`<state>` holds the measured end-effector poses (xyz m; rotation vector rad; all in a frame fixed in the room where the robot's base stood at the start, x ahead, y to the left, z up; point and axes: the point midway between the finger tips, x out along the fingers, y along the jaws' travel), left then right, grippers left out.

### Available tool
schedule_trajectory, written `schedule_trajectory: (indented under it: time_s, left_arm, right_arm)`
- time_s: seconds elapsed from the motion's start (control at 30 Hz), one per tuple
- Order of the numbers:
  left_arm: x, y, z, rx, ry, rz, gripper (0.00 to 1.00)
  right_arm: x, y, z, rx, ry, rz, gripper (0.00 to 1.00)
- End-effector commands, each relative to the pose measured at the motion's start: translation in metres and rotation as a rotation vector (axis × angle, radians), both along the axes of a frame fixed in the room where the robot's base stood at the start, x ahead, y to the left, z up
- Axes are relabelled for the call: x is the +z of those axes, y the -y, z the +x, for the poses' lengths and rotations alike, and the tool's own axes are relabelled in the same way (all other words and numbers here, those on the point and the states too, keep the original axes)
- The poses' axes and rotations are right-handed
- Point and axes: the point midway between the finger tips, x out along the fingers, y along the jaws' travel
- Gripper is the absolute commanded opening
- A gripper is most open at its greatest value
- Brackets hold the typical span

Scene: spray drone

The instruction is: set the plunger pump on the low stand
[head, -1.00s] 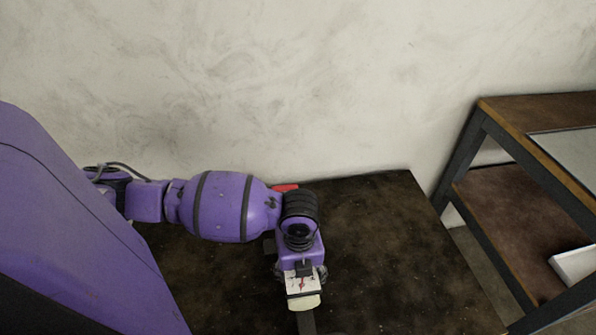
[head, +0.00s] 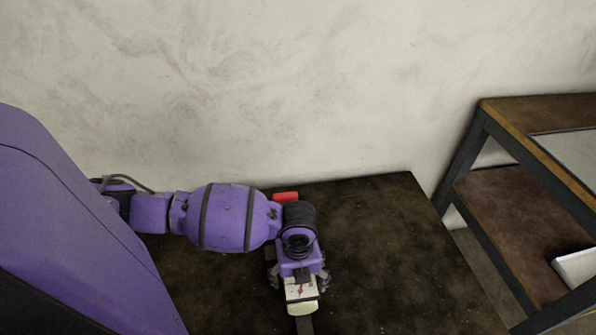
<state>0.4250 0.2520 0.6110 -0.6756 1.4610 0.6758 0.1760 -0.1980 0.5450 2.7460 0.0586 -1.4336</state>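My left arm comes in from the left, and my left gripper (head: 300,289) points down over the dark brown tabletop (head: 390,250). A white piece with a red mark and a cream rounded end (head: 301,307) shows at the gripper, with a dark strip running below it to the picture's bottom edge. I cannot tell whether this piece is the plunger pump, or whether the fingers are shut on it. The low stand cannot be made out for certain. My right gripper is not in view.
A small red object (head: 285,197) lies at the table's back edge, partly behind my arm. A dark metal-framed shelf unit (head: 515,140) stands at the right, with a white item (head: 577,266) on its lower shelf. The tabletop right of my gripper is clear.

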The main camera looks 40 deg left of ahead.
Motion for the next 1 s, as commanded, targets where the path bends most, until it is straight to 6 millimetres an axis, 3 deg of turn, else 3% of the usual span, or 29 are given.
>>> schedule_trajectory:
  time_s: [0.33, 0.8, 1.0]
  left_arm:
    - [0.01, 0.0, 0.001, -0.001, 0.004, 0.0, 0.79]
    - [0.103, 0.0, 0.001, -0.001, 0.003, 0.0, 0.79]
    - [0.12, 0.0, 0.0, -0.001, 0.001, -0.001, 0.79]
  right_arm:
    - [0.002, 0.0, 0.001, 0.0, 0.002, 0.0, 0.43]
    - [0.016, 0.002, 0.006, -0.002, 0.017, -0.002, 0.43]
    - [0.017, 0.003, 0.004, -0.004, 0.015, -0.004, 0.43]
